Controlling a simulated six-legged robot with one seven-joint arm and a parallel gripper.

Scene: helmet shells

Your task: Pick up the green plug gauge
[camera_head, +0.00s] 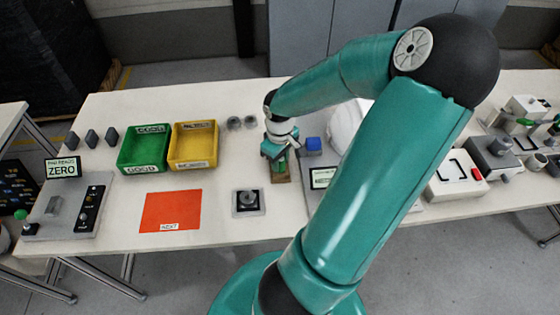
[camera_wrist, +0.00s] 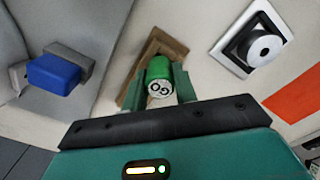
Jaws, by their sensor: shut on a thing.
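The green plug gauge (camera_wrist: 159,72) shows in the wrist view with a pale end face marked "GO". My gripper (camera_wrist: 159,86) has its two green fingers on either side of the gauge, shut on it. Behind the gauge is a brown wooden stand (camera_wrist: 171,48); I cannot tell whether the gauge still touches it. In the head view, my gripper (camera_head: 279,160) points down over the stand (camera_head: 281,180), and the gauge is mostly hidden by the gripper.
A blue block (camera_wrist: 53,73) on a grey fixture is close to one side. A round metal part on a square base (camera_head: 248,202) is on the other side. An orange mat (camera_head: 171,211), a green bin (camera_head: 120,160) and a yellow bin (camera_head: 170,157) lie further left.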

